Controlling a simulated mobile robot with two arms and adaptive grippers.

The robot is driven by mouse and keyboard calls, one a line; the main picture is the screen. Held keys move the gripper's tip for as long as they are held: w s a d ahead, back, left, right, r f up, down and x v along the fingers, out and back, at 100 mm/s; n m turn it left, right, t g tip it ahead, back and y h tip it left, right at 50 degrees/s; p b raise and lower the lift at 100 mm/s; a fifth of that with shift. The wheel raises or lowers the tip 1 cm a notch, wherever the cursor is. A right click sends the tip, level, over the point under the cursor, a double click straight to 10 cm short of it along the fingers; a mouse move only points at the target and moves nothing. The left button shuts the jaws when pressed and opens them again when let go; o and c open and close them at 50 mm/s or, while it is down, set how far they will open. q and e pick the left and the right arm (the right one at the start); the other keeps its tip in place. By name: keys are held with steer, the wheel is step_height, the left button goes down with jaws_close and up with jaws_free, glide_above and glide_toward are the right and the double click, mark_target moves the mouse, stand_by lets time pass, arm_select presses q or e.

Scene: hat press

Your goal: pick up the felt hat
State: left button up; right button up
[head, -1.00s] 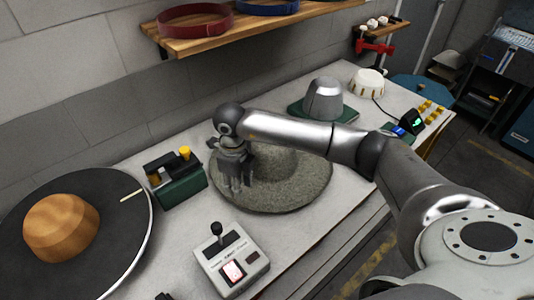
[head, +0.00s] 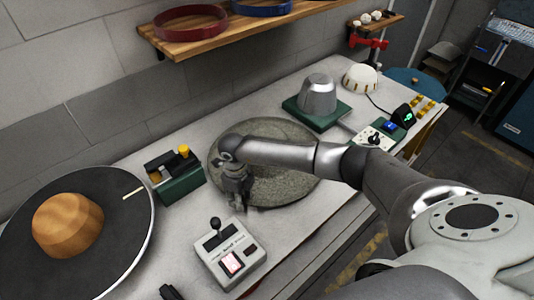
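The grey felt hat (head: 299,184) lies brim-down on the workbench in the middle of the head view. My arm from the right crosses over it and hides most of its crown. My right gripper (head: 243,206) points down at the hat's near-left brim edge. Its fingers are small and dark here, and I cannot tell whether they are open or pinching the brim.
A control box (head: 230,254) with a lever and lit switch stands just in front of the hat. A green device (head: 176,177) is to the left, beside a round dark plate (head: 120,232) bearing a wooden block (head: 67,224). A metal form (head: 318,95) stands behind.

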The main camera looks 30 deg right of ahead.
steer(key=c, duration=0.3)
jaws_close()
arm_select(q)
steer(key=shift+s, duration=0.45)
arm_select(e)
steer(key=shift+r, duration=0.55)
step_height(320, 180, up, 8)
steer(key=b, duration=0.3)
steer(key=shift+r, duration=0.1)
arm_select(q)
step_height(320, 180, down, 4)
steer(key=shift+w+r, duration=0.1)
steer(key=shift+r, duration=0.15)
arm_select(e)
steer(key=shift+r, duration=0.4)
